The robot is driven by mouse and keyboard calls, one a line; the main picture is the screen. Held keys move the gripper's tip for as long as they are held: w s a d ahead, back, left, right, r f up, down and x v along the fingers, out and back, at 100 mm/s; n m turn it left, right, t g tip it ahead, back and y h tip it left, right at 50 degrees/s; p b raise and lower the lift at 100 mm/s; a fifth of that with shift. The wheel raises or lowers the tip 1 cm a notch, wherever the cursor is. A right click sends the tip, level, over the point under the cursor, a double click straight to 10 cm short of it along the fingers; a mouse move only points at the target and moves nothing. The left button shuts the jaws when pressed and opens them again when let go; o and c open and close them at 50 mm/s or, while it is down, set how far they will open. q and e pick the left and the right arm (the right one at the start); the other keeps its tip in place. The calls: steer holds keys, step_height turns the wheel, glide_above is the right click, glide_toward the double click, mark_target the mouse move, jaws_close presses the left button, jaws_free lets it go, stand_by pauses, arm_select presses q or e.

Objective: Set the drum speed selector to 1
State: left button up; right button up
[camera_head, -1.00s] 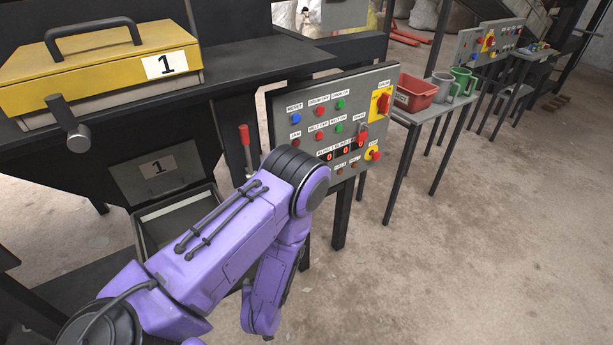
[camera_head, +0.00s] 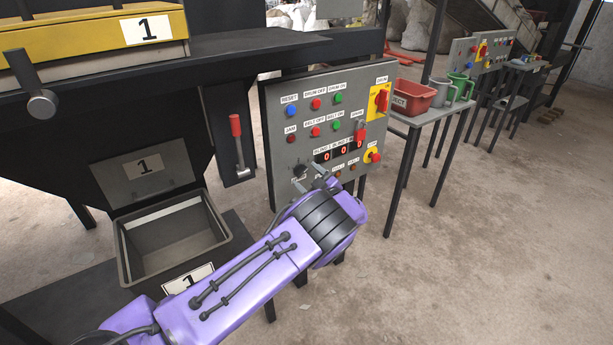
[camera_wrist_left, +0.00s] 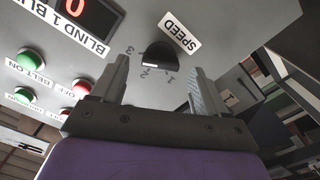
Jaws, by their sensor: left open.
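The drum speed selector is a black round knob (camera_wrist_left: 160,56) beside a SPEED label (camera_wrist_left: 179,33) in the left wrist view. Digits 1, 2 and 3 stand around it, and its white mark lies near the 2. In the head view the knob (camera_head: 299,171) sits at the lower left of the grey control panel (camera_head: 275,125). My left gripper (camera_head: 321,175) is just right of it there. In the left wrist view the fingers of that gripper (camera_wrist_left: 160,75) are open, one to each side of the knob, with nothing between them. My right gripper is not seen.
Push buttons, a red counter display (camera_head: 340,155) and a red-yellow stop button (camera_head: 373,156) are close by on the panel. A red-handled lever (camera_head: 237,140) stands to its left. A black bin (camera_head: 120,250) is at lower left. A side table with a red box (camera_head: 415,95) stands right.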

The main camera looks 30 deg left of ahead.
arm_select(q)
steer(key=shift+w+a, duration=0.2)
steer(key=shift+a, duration=0.3)
steer(key=c, duration=1.1)
steer(key=shift+o, duration=0.2)
steer(key=shift+f+n+b, duration=0.15)
steer(key=shift+n+b, duration=5.45)
steer(key=shift+n, duration=0.4)
steer(key=shift+f+n+b, duration=0.15)
steer(key=shift+n+b, duration=5.45)
steer(key=shift+n, duration=0.4)
